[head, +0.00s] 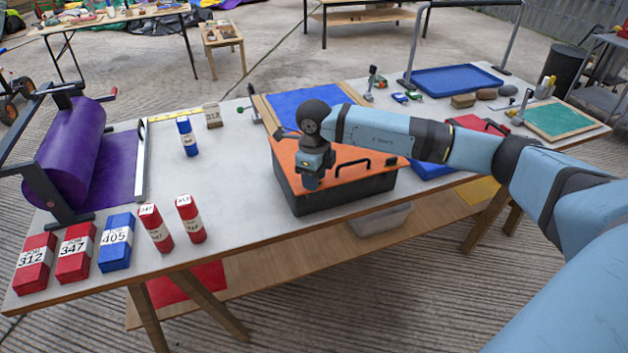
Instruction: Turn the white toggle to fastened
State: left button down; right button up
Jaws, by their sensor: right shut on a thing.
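A dark box (345,192) with an orange lid (350,158) stands on the white-topped table near its front edge. The lid has a black handle (352,163) and lies flat on the box. My right gripper (312,184) points down at the front edge of the lid, left of the handle. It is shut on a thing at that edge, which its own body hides. I cannot make out the white toggle or its angle; the gripper covers that spot. My left gripper is not in view.
A purple roller (72,150) stands at the left. A blue tray (455,79) lies at the back right.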

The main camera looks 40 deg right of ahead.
jog(key=n+b, duration=0.2)
jog(key=n, duration=0.3)
jog(key=shift+n+b, duration=0.65)
jog(key=shift+n, duration=1.15)
jog(key=shift+r, duration=0.1)
jog(key=o, duration=0.9)
jog(key=shift+o, duration=0.2)
notch_tip(320, 180, up, 14)
jog(key=shift+p, duration=0.45)
